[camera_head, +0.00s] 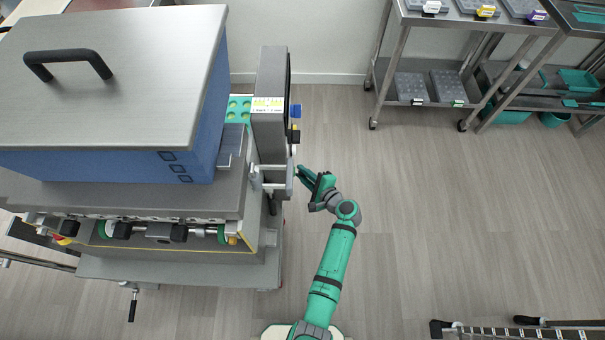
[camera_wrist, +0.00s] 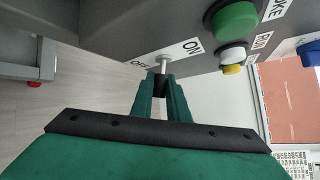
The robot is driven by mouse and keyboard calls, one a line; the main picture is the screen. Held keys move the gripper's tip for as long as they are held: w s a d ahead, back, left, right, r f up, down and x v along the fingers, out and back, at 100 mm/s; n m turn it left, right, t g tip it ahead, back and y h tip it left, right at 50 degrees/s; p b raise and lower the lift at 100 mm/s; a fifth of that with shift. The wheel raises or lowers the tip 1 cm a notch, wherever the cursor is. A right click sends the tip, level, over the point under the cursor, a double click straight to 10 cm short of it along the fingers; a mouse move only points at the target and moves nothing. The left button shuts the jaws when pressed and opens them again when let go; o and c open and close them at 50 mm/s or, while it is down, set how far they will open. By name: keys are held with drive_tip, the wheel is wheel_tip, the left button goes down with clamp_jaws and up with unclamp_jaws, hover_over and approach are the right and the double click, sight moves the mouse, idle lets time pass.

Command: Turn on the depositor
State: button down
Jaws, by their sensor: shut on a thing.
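The depositor (camera_head: 120,60) is the large machine with a blue hopper and a grey lid on the left in the head view. Its control box (camera_head: 271,90) stands at its right side. In the wrist view, a label plate (camera_wrist: 181,52) reads ON and OFF, with a small metal toggle switch (camera_wrist: 163,61) at it. My gripper (camera_wrist: 161,82) is shut on the switch at its tip, just beneath the label. In the head view my gripper (camera_head: 303,174) reaches the box's right side from the right; the switch itself is hidden there.
Beside the switch in the wrist view are a green button (camera_wrist: 236,22), a white button (camera_wrist: 233,54) and a blue button (camera_wrist: 310,52). A metal shelf rack (camera_head: 430,70) stands at the back right.

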drive_tip(key=shift+r+n+g+h, duration=0.3)
drive_tip(key=shift+r+n+h, duration=0.5)
drive_tip(key=shift+h, duration=0.4)
drive_tip(key=shift+a+r+n+g+h, duration=0.15)
drive_tip(key=shift+r+n+h, duration=0.15)
drive_tip(key=shift+n+h, duration=0.4)
drive_tip(key=shift+d+r+n+g+h, duration=0.15)
drive_tip(key=shift+r+n+h, duration=0.2)
drive_tip(key=shift+h, duration=0.55)
drive_tip(key=shift+a, duration=0.1)
drive_tip(key=c, duration=2)
unclamp_jaws()
drive_tip(key=shift+s, duration=0.15)
drive_tip(key=v, duration=1)
drive_tip(key=shift+s+r, duration=0.2)
drive_tip(key=shift+r, duration=0.05)
